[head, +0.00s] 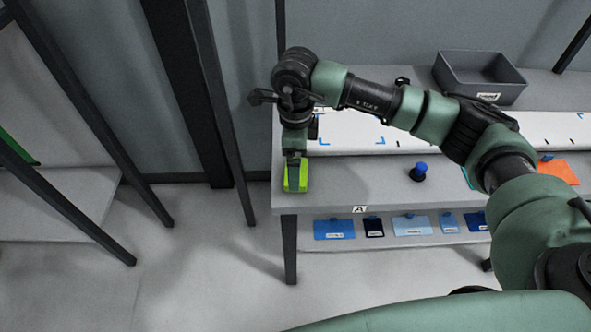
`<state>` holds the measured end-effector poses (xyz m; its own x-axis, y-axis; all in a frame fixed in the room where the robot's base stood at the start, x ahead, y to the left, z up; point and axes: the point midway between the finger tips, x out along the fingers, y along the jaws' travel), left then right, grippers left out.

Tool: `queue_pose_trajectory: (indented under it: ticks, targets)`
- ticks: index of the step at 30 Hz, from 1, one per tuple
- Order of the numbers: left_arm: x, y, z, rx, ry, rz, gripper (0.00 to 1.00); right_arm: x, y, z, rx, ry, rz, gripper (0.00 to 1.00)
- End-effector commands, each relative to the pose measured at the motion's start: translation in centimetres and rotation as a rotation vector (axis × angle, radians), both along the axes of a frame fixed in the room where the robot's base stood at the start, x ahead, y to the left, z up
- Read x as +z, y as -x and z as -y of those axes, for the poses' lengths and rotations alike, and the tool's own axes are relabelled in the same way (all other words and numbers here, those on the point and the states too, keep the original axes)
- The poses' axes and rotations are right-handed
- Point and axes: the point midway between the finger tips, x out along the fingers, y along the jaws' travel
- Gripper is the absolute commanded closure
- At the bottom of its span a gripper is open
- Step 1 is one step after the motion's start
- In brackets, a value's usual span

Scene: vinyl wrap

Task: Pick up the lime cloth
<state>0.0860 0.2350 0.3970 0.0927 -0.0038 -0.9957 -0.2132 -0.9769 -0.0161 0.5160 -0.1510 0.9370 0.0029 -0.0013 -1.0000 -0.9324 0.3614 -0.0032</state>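The lime cloth (302,178) is a small bright green piece at the left front corner of the grey table. My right arm reaches in from the right, and its gripper (295,158) points down right at the cloth. The gripper covers part of the cloth's far end and middle. The fingers are too small and too covered to tell whether they are open or shut on it. I cannot tell whether the cloth rests on the table or is lifted. My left gripper is not in view.
A blue-topped knob (419,171) stands on the table (350,185). A white strip (345,132) with blue corner marks lies behind it. A grey bin (480,75) stands at the back right. An orange sheet (558,172) lies at right. Blue cards (334,229) lie on the lower shelf.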

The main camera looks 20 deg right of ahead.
Motion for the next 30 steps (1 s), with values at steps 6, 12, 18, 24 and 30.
queue_pose_trajectory:
  ticks: [6,12,18,24,30]
  targets:
    - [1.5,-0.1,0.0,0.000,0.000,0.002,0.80,-3.1,0.0,0.2,0.000,-0.001,-0.004,0.00]
    - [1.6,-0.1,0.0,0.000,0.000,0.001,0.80,-3.9,-0.1,0.2,0.001,-0.001,0.000,0.00]
    - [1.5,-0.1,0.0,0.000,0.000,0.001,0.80,-3.9,-0.1,0.2,0.001,-0.001,-0.001,0.19]
    - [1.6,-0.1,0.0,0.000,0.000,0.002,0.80,-3.9,-0.1,0.2,0.000,-0.001,0.000,0.57]
    - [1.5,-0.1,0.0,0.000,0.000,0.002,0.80,-3.8,-0.1,0.2,0.000,-0.001,0.000,0.57]
